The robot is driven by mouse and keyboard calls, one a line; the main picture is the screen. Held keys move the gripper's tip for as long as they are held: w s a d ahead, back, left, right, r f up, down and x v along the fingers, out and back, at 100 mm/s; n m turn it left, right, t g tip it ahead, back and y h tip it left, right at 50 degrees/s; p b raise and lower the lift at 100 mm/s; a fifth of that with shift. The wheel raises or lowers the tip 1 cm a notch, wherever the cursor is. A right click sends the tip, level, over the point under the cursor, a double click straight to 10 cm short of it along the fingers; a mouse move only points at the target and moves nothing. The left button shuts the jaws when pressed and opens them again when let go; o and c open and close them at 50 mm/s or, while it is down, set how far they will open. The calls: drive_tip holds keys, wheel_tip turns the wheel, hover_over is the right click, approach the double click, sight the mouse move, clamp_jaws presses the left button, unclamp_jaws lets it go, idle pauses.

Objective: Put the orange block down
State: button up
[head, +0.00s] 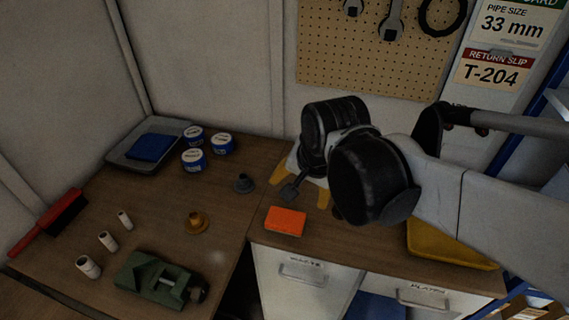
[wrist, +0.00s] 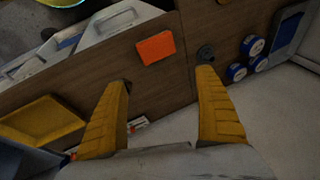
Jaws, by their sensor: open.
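The orange block (head: 285,220) lies flat on the wooden counter, near its front edge above the drawer marked waste. It also shows in the wrist view (wrist: 156,47), beyond the fingertips and apart from them. My gripper (head: 301,187) has yellow fingers spread wide with nothing between them. In the head view it is just behind and above the block. In the wrist view the open fingers (wrist: 166,77) point towards the counter. My arm hides part of the counter behind the gripper.
Several white-and-blue jars, a grey tray (head: 118,157) with a blue cloth, a green vise (head: 157,281) and a red brush (head: 50,222) are further left. A yellow tray (head: 456,252) is right.

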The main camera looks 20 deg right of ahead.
drive_tip(key=s+n+t, duration=0.1)
drive_tip(key=n, duration=0.2)
drive_tip(key=s+r+n, duration=0.1)
drive_tip(key=s+n, duration=0.1)
drive_tip(key=n, duration=0.1)
drive_tip(key=s+n+t, duration=0.1)
drive_tip(key=n, duration=0.1)
drive_tip(key=shift+s+r+n+t, duration=0.2)
drive_tip(key=shift+n+t, duration=0.1)
drive_tip(key=shift+n, duration=0.1)
drive_tip(key=shift+f, duration=0.1)
wheel_tip(320, 180, down, 6)
drive_tip(key=b, duration=0.6)
drive_tip(key=shift+o, duration=0.4)
